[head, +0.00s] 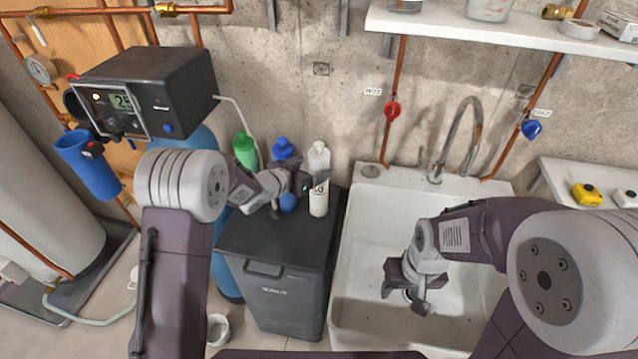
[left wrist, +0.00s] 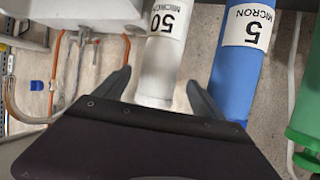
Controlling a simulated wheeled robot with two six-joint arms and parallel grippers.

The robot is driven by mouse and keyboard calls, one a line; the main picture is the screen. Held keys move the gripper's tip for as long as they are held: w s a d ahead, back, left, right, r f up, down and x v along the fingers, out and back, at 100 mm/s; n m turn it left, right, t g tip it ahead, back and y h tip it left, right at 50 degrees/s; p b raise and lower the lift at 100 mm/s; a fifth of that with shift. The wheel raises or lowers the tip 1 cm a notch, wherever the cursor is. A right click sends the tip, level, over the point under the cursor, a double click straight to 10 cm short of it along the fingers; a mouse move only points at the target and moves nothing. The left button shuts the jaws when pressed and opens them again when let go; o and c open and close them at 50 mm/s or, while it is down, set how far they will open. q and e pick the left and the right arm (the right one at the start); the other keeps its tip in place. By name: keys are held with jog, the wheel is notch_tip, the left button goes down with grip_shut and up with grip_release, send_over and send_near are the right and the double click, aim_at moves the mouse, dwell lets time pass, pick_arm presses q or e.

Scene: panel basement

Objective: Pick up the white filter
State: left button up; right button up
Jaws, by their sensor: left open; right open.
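The white filter (head: 318,203) stands upright on the black salt cabinet, with a "50 micron" label. It also shows in the left wrist view (left wrist: 165,55). My left gripper (head: 313,181) is open at the filter, and one finger crosses in front of it in the head view. In the left wrist view the filter lies between the two spread fingers (left wrist: 158,80), with a gap visible on each side. My right gripper (head: 405,293) is open and empty over the sink basin.
The blue "5 micron" filter (left wrist: 235,75) stands close beside the white one, and a green one (head: 245,150) stands beyond it. All are on the salt cabinet (head: 262,240). The white sink (head: 360,235) is to the right, and a shelf (head: 480,30) hangs above.

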pick_arm(q)
jog(key=x, duration=0.4)
jog(key=shift+d+f, duration=0.15)
jog(key=shift+s, duration=0.1)
jog(key=c, duration=0.7)
grip_shut()
jog(key=shift+r, duration=0.25)
